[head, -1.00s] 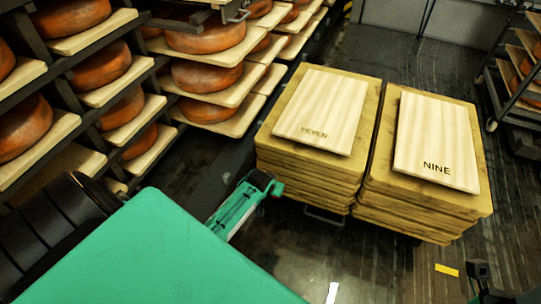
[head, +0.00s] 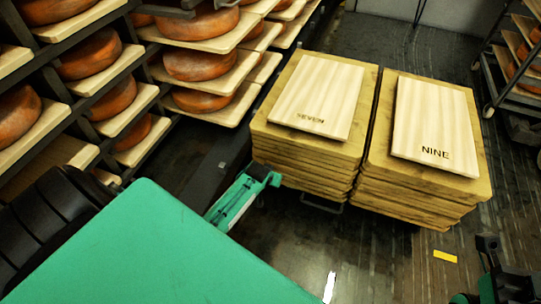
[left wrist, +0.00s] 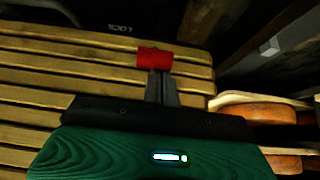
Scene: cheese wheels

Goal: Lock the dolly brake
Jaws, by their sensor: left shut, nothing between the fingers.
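Two stacks of wooden boards stand on the floor, the left topped by a pale board marked SEVEN (head: 318,95) and the right by one marked NINE (head: 435,120). A dark metal bar (head: 321,206) of the dolly shows at their foot; the rest of it is hidden. My left gripper (head: 264,174) is at the near left corner of the SEVEN stack. In the left wrist view its fingers (left wrist: 162,88) are shut, with a red pedal-like piece (left wrist: 154,57) at their tips; contact is unclear. A dark surface with inverted LOCK lettering (left wrist: 118,28) lies beyond. My right gripper (head: 490,250) is partly visible, lower right.
Racks of orange cheese wheels on boards (head: 200,65) line the left, close to my left arm. A wheeled rack (head: 515,75) stands at the right. Dark floor is open behind and right of the stacks, with a yellow floor mark (head: 445,256).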

